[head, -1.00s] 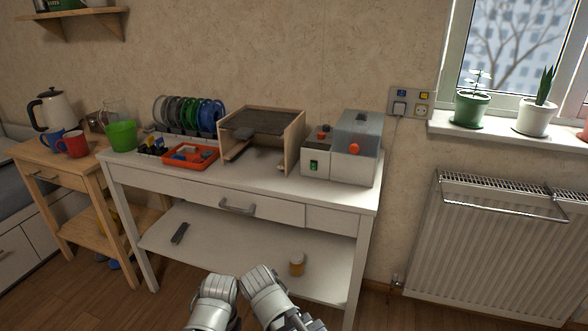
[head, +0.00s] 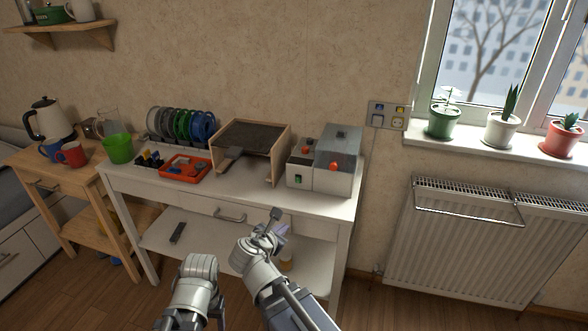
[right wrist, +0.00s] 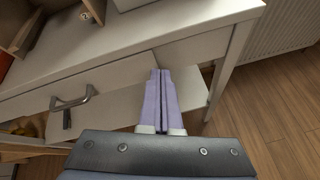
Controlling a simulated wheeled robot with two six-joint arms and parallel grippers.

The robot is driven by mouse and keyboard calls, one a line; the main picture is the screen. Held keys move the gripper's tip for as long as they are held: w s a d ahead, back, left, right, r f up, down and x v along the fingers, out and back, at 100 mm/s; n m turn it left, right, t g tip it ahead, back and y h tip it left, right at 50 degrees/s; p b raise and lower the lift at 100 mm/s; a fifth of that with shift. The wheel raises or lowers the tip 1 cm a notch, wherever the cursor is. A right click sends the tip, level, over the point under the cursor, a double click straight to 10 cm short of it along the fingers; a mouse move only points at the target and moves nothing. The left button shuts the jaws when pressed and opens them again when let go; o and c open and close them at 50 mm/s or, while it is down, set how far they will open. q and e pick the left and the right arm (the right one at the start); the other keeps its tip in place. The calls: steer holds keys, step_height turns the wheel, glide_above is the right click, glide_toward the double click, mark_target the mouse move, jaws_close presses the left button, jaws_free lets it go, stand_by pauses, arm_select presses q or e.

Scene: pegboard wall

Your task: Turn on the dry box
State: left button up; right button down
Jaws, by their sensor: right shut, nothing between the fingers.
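The dry box appears to be the grey and white machine (head: 333,172) at the right end of the white workbench. My right gripper (head: 284,229) is in front of the bench, below and left of the machine. In the right wrist view its two pale purple fingers (right wrist: 161,86) are together and empty, in front of the drawer. My left arm shows low in the head view, but its gripper does not.
The drawer handle (head: 230,216) sticks out left of my right gripper. An open wooden box (head: 278,168), a red tray (head: 185,176) and several spools stand left of the machine. The bench top before the machine is clear. A radiator (head: 440,240) is at the right.

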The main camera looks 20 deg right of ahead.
arm_select(q)
step_height(320, 180, up, 3)
steer(key=shift+r+p, duration=0.1)
steer(key=shift+p, duration=0.85)
arm_select(e)
step_height(320, 180, up, 6)
steer(key=w+n+t, duration=0.1)
steer(key=w+n, duration=0.1)
steer(key=n, duration=0.2)
steer(key=shift+d+r+n+t, duration=0.15)
steer(key=shift+d+n+t, duration=0.05)
steer(key=shift+n+t, duration=0.2)
